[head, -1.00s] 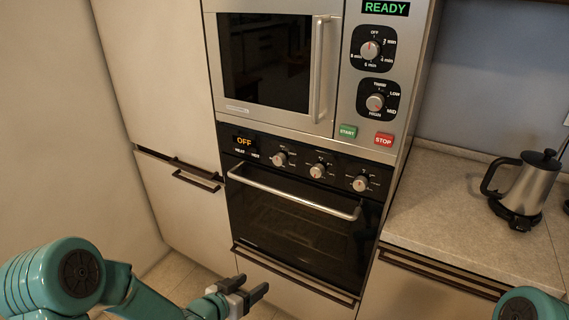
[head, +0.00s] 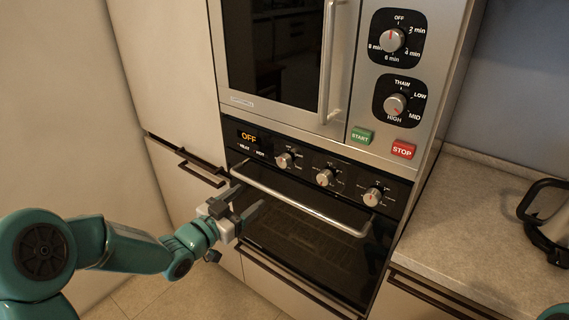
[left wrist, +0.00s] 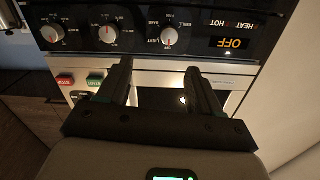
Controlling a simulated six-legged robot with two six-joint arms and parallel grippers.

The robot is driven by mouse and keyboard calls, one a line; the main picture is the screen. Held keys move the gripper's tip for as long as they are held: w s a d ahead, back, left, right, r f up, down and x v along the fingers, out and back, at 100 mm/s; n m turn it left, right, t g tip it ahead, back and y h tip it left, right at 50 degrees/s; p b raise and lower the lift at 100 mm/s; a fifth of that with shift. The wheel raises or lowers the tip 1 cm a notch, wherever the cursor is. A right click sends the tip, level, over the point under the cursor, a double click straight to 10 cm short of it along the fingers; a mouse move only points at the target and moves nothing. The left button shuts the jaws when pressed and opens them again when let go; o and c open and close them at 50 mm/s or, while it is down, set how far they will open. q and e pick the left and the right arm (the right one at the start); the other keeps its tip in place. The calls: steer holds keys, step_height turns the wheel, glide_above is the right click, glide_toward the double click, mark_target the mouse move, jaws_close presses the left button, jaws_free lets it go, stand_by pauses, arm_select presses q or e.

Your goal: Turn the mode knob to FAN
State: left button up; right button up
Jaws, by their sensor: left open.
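The oven control panel has three silver knobs. The one nearest the orange OFF display (head: 248,138) is the left knob (head: 284,160); in the left wrist view it is the right-hand knob (left wrist: 170,36), with small mode labels around it. My left gripper (head: 252,202) is open and empty, below and left of this knob, by the left end of the oven handle, apart from the knob. In the left wrist view its two fingers (left wrist: 158,85) point toward the panel. My right gripper is not in view.
The oven handle (head: 300,205) sticks out below the knobs. The microwave above has two dials, a START button (head: 361,136) and a STOP button (head: 403,149). A kettle (head: 548,225) stands on the right counter (head: 462,230). Open floor lies at the lower left.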

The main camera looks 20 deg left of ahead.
arm_select(q)
steer(key=a, duration=0.1)
steer(key=p, duration=0.4)
glide_toward(281, 163)
steer(key=x, duration=0.8)
steer(key=shift+w+d+r, duration=0.1)
steer(key=shift+r, duration=0.1)
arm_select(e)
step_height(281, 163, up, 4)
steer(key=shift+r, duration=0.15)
arm_select(q)
steer(key=shift+c, duration=0.6)
steer(key=shift+w, duration=0.1)
steer(key=c, duration=0.9)
steer(key=shift+c, duration=0.2)
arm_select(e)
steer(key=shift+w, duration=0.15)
